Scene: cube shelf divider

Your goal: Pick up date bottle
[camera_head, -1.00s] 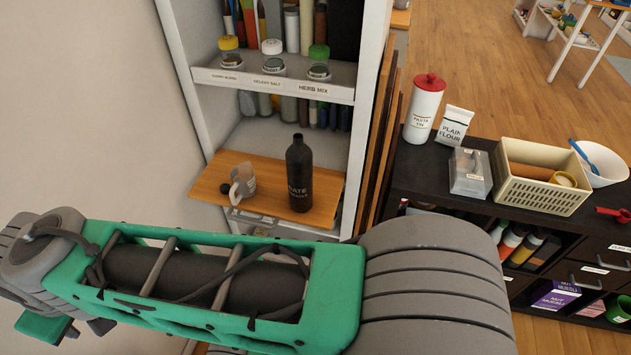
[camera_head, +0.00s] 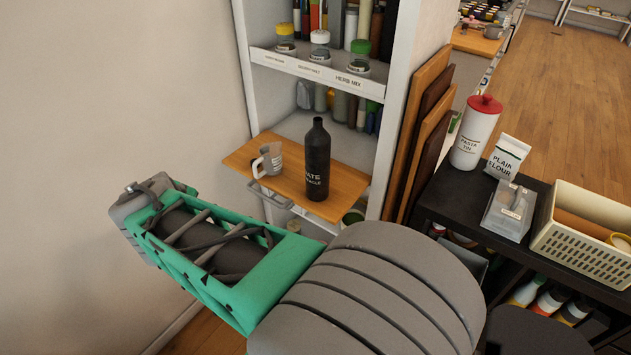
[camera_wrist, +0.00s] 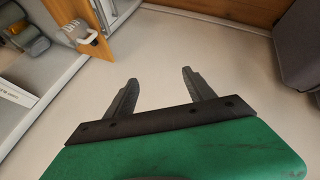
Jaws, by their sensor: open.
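The date bottle (camera_head: 316,170) is black with pale lettering and a narrow neck. It stands upright on a pull-out wooden board (camera_head: 245,160) of the white shelf unit. A grey-and-white mug (camera_head: 268,160) is on the board to its left. My gripper (camera_wrist: 160,75) shows in the wrist view, with its two dark fingers apart and nothing between them. It is over a pale surface, away from the bottle. The bottle cannot be made out in the wrist view.
Jars stand on the shelf (camera_head: 318,71) above the board. Wooden boards (camera_head: 415,130) lean at the unit's right side. A dark cabinet (camera_head: 455,205) to the right carries a red-lidded tin (camera_head: 475,132), a flour bag (camera_head: 507,157) and a cream basket (camera_head: 585,235). A plain wall is at left.

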